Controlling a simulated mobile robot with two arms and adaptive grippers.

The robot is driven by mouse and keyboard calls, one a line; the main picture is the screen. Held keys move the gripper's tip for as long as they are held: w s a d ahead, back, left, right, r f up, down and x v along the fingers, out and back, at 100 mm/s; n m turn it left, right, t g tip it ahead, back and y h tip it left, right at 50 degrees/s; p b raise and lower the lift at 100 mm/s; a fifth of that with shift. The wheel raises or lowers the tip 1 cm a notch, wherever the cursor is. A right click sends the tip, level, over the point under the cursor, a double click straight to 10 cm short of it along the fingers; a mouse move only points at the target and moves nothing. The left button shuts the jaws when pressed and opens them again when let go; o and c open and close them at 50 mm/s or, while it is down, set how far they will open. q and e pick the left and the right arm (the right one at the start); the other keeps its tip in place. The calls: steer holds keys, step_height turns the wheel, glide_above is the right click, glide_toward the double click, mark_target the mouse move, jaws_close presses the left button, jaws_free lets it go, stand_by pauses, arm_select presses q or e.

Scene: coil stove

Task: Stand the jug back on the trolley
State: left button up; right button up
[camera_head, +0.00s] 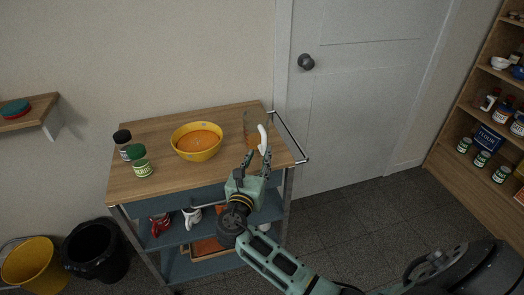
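The trolley (165,187) has a wooden top, blue-grey lower shelves and a metal rail on its right end. What looks like the jug (250,125), a see-through body with a white curved handle (263,140), is upright at the right part of the trolley top. I cannot tell whether its base rests on the wood. My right gripper (257,156) reaches up from below, its fingers apart at the handle's lower end. I see no clear grip on the handle. My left gripper is not in view.
A yellow bowl (196,153) with orange contents and two jars, one black-lidded (122,140) and one green-lidded (139,164), stand on the trolley top. Its front middle is clear. A yellow bucket (28,265) and black bin (95,252) stand left; a stocked shelf unit (460,175) stands right.

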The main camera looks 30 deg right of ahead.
steer(key=v, duration=0.7)
step_height(320, 180, down, 18)
steer(key=s+m+g+y, duration=0.1)
steer(key=g+y, duration=0.1)
steer(key=y, duration=0.2)
steer(key=s+a+f+m+g+y, duration=0.15)
steer(key=s+f, duration=0.25)
steer(key=f, duration=0.4)
steer(key=s+f+m+g+y, duration=0.2)
steer(key=s+f+m, duration=0.1)
steer(key=s+f, duration=0.3)
steer(key=s+a+f+m+g+y, duration=0.1)
steer(key=s+f+m, duration=0.15)
steer(key=f, duration=0.65)
steer(key=s+f+m+g+y, duration=0.1)
steer(key=s+f+m, duration=0.4)
steer(key=s, duration=0.6)
steer(key=s+f+m+g+y, duration=0.2)
steer(key=s+f+m, duration=0.3)
steer(key=s, duration=0.6)
steer(key=s+f+m+g+y, duration=0.1)
steer(key=s+f+m, duration=0.4)
steer(key=s, duration=0.6)
steer(key=shift+a+f+m+g, duration=0.35)
steer(key=shift+m+g, duration=0.3)
steer(key=shift+m, duration=0.15)
